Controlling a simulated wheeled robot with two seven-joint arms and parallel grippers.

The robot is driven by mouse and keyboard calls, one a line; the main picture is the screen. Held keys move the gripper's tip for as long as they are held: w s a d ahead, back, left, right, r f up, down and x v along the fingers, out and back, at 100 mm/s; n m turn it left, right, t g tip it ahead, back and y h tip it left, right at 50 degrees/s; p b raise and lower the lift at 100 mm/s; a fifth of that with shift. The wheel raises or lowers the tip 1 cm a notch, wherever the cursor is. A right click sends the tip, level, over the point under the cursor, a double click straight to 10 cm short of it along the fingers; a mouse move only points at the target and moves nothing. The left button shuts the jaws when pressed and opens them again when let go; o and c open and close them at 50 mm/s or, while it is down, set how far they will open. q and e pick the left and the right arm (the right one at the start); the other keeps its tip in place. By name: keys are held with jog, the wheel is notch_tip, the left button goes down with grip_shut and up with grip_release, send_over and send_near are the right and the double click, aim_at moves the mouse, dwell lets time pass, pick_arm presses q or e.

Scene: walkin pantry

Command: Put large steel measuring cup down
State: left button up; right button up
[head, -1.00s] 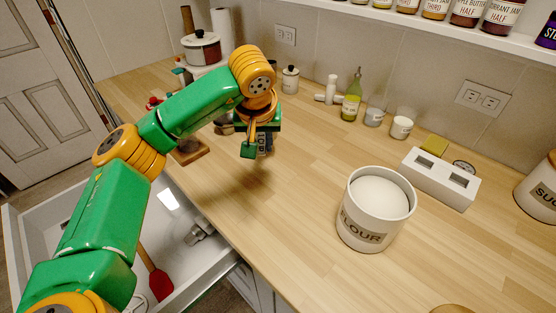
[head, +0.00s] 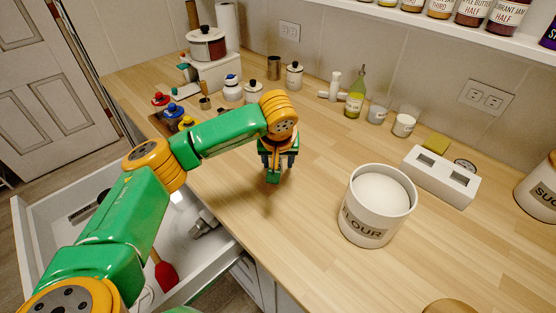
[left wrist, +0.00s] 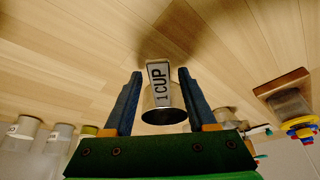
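The large steel measuring cup (left wrist: 163,117), a shiny metal cup with a "1 CUP" label (left wrist: 160,84), shows between my left fingers in the left wrist view. A strip of space shows between the label and each finger. In the head view my left gripper (head: 277,165) points down over the wooden counter (head: 315,205), left of the flour canister, and hides the cup. In the left wrist view the left gripper (left wrist: 160,72) is open, its two fingers well apart. Whether the cup fully rests on the counter cannot be told. My right gripper is out of view.
A flour canister (head: 373,220) stands to the right. A white two-slot block (head: 441,180), small cups (head: 404,125) and an oil bottle (head: 355,97) line the back. An open drawer (head: 205,268) with a red spatula (head: 165,272) is in front. The counter's middle is clear.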

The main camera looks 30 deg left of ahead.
pick_arm(q)
jog(key=shift+r, duration=0.35)
jog(key=v, duration=1.1)
jog(key=shift+r+b, duration=0.3)
jog(key=shift+r, duration=0.05)
jog(key=shift+s, duration=0.1)
